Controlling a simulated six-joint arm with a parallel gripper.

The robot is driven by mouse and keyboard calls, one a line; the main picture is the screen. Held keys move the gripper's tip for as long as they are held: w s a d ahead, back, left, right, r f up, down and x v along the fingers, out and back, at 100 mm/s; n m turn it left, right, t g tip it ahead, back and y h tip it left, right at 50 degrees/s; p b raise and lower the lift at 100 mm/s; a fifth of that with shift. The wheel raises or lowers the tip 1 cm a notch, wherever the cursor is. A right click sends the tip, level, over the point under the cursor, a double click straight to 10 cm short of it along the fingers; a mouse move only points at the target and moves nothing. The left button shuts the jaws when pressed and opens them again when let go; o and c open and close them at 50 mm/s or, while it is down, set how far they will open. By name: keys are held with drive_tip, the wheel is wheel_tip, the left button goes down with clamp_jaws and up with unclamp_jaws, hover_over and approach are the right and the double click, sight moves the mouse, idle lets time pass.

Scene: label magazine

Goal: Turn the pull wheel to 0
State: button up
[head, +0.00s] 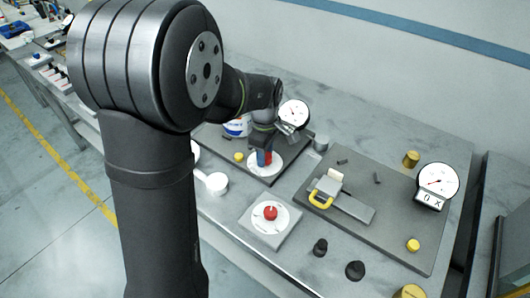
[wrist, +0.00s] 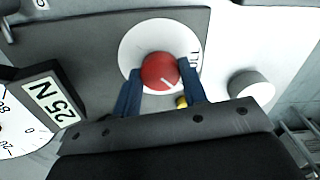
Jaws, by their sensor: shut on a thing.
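A red knob (wrist: 160,71) sits at the middle of a white round dial (wrist: 134,47) on a dark plate. My gripper (wrist: 160,92) has its two blue fingers on either side of this knob and is shut on it. A short pale line on the knob points toward the lower right in the wrist view. Dark lettering on the dial's right side is partly hidden by a finger. In the head view my gripper (head: 264,158) stands over the white dial (head: 273,168), which is partly covered. A second red knob (head: 270,213) on a white dial stands nearer, untouched.
A gauge (head: 294,113) with a "25 N" sign (wrist: 53,102) stands beside the held dial. To the right, a plate (head: 330,222) carries a yellow-handled slide (head: 321,199) and another gauge (head: 438,181). Black knobs (head: 355,270) stand in front.

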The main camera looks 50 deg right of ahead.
drive_tip(key=o, duration=1)
wheel_tip(320, 180, up, 18)
drive_tip(key=shift+f, duration=0.25)
drive_tip(key=shift+f, duration=0.15)
wheel_tip(320, 180, down, 17)
drive_tip(key=shift+f, duration=0.1)
idle(0.7)
